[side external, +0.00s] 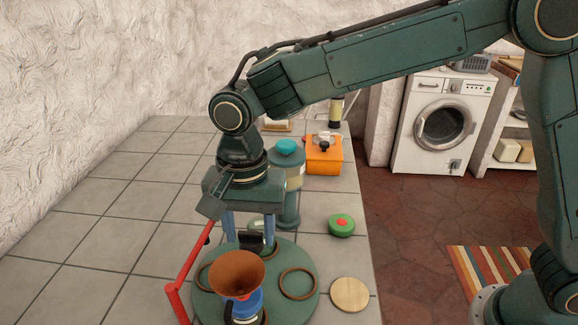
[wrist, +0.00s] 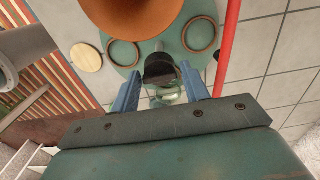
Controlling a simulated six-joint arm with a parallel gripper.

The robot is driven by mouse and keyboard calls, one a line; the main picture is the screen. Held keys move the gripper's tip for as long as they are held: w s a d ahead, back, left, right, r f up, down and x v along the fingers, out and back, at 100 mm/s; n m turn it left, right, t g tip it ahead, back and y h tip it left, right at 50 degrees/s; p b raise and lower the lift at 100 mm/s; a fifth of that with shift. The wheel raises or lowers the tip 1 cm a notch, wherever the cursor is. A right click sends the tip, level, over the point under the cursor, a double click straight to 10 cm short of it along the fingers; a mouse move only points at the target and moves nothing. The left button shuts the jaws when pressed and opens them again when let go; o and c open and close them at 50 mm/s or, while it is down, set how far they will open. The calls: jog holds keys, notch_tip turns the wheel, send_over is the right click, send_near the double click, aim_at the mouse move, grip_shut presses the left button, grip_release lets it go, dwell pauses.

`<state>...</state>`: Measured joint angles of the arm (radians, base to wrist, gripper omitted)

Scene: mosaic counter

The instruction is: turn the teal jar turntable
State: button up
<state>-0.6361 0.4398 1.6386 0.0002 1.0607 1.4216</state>
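The teal turntable (side external: 312,308) is a round disc on the tiled counter with brown rings on top; it also shows in the wrist view (wrist: 172,38). A brown funnel (side external: 237,270) sits above a blue jar (side external: 249,303) near its front. The funnel fills the top of the wrist view (wrist: 150,12). A small clear jar (wrist: 170,95) with a black top (wrist: 159,67) stands towards the back of the disc. My gripper (side external: 249,238) points down over that part. Its blue fingers are apart, one on either side of the black-topped jar; contact cannot be told.
A red bent bar (side external: 196,255) runs beside my gripper, left of the disc. A teal-lidded canister (side external: 290,185) and an orange box (side external: 323,157) stand behind. A green round item (side external: 341,225) and wooden disc (side external: 349,293) lie right. Free tiles are at left.

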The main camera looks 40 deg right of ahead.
notch_tip(320, 180, up, 14)
dwell(0.8)
jog(key=shift+o, duration=1.4)
jog(key=shift+f, duration=0.15)
jog(key=shift+f, duration=0.15)
notch_tip(320, 180, down, 14)
jog(key=shift+r, duration=0.25)
